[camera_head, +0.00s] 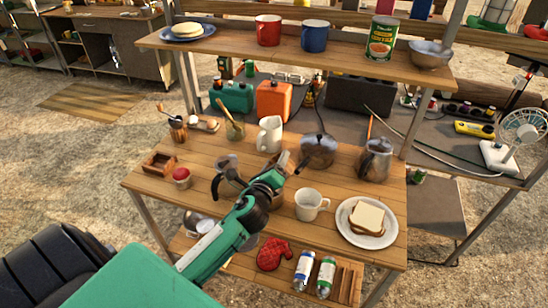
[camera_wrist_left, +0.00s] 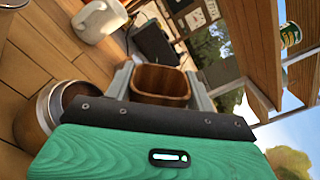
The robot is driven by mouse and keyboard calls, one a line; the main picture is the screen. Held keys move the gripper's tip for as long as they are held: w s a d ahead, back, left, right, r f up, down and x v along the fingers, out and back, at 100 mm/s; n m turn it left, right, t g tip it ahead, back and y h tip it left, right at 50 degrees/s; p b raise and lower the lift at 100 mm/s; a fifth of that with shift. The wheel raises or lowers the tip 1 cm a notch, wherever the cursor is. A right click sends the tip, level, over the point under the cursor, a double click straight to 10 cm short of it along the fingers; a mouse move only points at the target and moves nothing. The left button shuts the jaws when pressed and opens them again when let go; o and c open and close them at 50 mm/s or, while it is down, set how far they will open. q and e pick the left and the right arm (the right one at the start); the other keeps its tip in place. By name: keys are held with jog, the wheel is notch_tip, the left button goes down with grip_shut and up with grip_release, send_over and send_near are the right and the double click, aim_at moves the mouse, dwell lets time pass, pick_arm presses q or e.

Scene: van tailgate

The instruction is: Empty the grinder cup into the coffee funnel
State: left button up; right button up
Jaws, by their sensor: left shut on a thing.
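My left gripper (camera_head: 283,166) reaches over the middle of the table and is shut on the grinder cup. In the left wrist view the cup (camera_wrist_left: 161,84) is a small square wooden cup between the grey fingers; I cannot tell what is inside. A round metal vessel (camera_wrist_left: 43,110) with a brown inside stands close beside the gripper, partly hidden by it. It seems to be the coffee pot's lower part with the funnel, but I cannot be sure. In the head view my arm mostly covers it. The grinder (camera_head: 178,127) with its crank stands at the left. My right gripper is not in view.
A dark-handled pot (camera_head: 228,172) stands left of the gripper. A white pitcher (camera_head: 270,134) and a round metal pot (camera_head: 318,150) stand behind it. A white mug (camera_head: 308,205) and a sandwich plate (camera_head: 367,238) are to the right. The shelf (camera_head: 340,59) overhangs the back.

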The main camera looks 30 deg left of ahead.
pick_arm(q)
notch_tip(320, 180, up, 3)
jog(key=m+p, duration=0.7)
jog(key=shift+d+f, duration=0.1)
jog(key=shift+r+m+p, duration=0.2)
jog(key=shift+m+p, duration=0.9)
jog(key=shift+p, duration=0.1)
